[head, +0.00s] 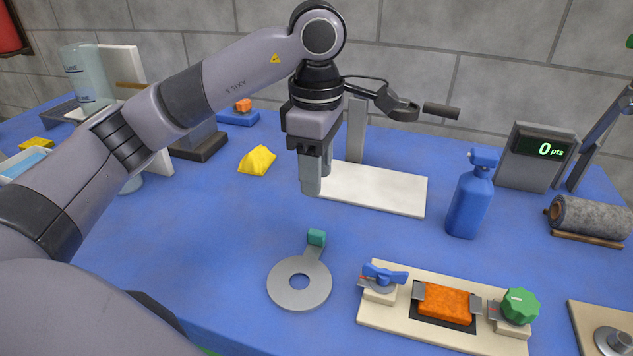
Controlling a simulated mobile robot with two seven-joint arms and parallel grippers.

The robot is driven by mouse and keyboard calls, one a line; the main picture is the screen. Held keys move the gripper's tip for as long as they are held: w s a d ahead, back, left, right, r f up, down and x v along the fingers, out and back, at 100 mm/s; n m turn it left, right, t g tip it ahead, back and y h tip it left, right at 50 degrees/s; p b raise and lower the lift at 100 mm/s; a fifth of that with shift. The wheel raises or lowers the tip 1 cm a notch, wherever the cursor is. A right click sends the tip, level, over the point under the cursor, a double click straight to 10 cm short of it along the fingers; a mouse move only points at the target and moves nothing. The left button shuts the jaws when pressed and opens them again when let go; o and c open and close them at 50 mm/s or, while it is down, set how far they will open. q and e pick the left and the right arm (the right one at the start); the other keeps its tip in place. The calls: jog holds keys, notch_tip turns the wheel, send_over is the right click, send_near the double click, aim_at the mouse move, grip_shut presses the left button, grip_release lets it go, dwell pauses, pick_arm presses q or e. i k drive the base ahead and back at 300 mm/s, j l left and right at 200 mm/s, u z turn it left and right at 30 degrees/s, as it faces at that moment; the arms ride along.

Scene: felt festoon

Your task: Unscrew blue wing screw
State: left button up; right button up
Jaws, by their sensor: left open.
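The blue wing screw (385,274) sits on a small block at the left end of a cream fixture board (388,318) near the front of the table. Its two wings spread to left and right. A small red mark shows at the block's left side. My left gripper (316,175) points down above the table, up and to the left of the wing screw and well apart from it. It is seen nearly side on, with the fingers close together in the view, and nothing shows between them. My right gripper does not show.
On the board, an orange block (444,302) lies between metal clamps, with a green knob (520,305) to its right. A grey ring (290,294) with a teal tab lies left of the board. A blue spray bottle (468,205) stands behind. A white plate (385,190) lies behind the gripper.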

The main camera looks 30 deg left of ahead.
aim_at(382, 276)
jog(key=k, duration=1)
